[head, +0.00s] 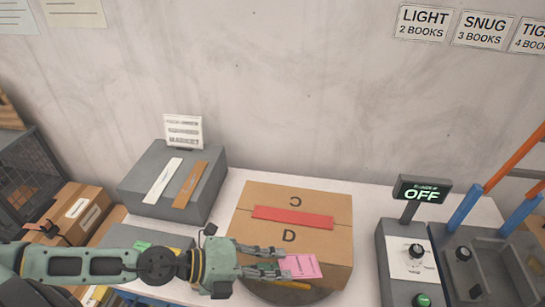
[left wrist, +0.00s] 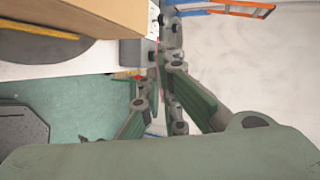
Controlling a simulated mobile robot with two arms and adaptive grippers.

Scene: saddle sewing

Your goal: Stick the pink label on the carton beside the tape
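The brown carton (head: 255,205) stands in the middle of the head view, with the letters C and D on its top. A red strip of tape (head: 292,217) lies across the top between the letters. My left gripper (head: 284,264) is at the carton's near side, its fingers closed on the pink label (head: 304,266). The label overlaps the carton's near part in the head view; I cannot tell whether it touches. In the left wrist view the carton (left wrist: 85,14) is at upper left and the label shows only as a thin pink edge between the fingers. My right gripper is not in view.
The carton stands on a dark round turntable (head: 272,294), where a yellow strip (left wrist: 38,30) lies. A grey box (head: 150,170) with white and brown strips is at left. A control panel (head: 408,262) with a sign reading OFF is at right.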

